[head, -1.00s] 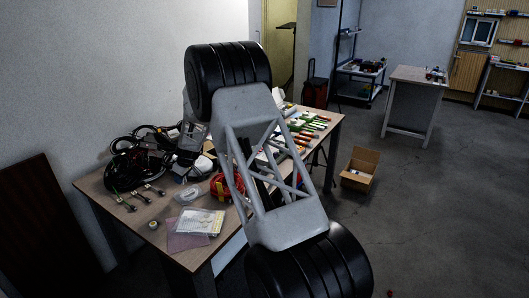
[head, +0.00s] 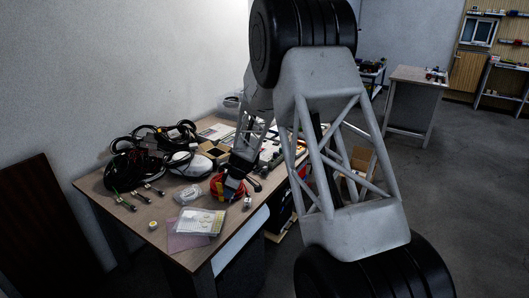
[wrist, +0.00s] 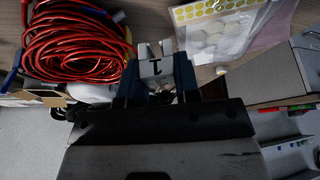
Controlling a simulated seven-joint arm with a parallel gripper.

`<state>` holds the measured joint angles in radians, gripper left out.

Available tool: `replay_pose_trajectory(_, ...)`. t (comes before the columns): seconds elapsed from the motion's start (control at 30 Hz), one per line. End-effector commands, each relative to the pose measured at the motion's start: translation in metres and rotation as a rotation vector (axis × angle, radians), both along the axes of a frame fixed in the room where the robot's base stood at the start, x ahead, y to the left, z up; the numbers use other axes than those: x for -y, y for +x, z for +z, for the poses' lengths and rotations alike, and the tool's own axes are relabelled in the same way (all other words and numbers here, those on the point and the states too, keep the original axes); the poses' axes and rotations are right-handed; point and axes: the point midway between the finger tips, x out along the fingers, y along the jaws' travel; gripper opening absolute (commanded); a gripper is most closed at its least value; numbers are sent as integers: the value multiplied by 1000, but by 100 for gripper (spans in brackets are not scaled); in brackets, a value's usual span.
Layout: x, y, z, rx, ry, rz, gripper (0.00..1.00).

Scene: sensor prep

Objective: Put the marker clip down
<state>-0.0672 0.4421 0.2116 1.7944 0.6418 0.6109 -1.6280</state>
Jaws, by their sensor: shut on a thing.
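The marker clip (wrist: 154,68) is a small pale block with a black mark, seen in the wrist view between the fingertips. My gripper (wrist: 156,84) is shut on it, with a dark blue finger on each side. In the head view my gripper (head: 249,184) is over the table's right edge, beside the red cable coil. A small pale piece below it, which looks like the clip (head: 248,203), shows there. I cannot tell whether the clip touches the table (head: 148,210). Its lower part is hidden by the fingers in the wrist view.
The red cable coil (wrist: 72,42) lies close to the left of the clip in the wrist view. A clear bag with yellow dots (wrist: 222,28) lies to the right. Black cables (head: 150,155) crowd the table's back left. Bare wood shows at the front left.

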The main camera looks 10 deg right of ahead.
Motion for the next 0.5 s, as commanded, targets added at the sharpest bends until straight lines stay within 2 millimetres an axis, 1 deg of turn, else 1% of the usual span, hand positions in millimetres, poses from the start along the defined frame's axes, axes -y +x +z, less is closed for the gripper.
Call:
replay_pose_trajectory(0.03,17,-7,-4,-2,0,-5,5)
replay_pose_trajectory(0.2,63,-30,-15,-2,0,-5,5)
replay_pose_trajectory(0.3,87,-43,-20,-1,-1,-4,5)
replay_pose_trajectory(0.4,106,-55,-24,-1,0,-3,5)
replay_pose_trajectory(0.5,119,-64,-28,-1,0,-3,5)
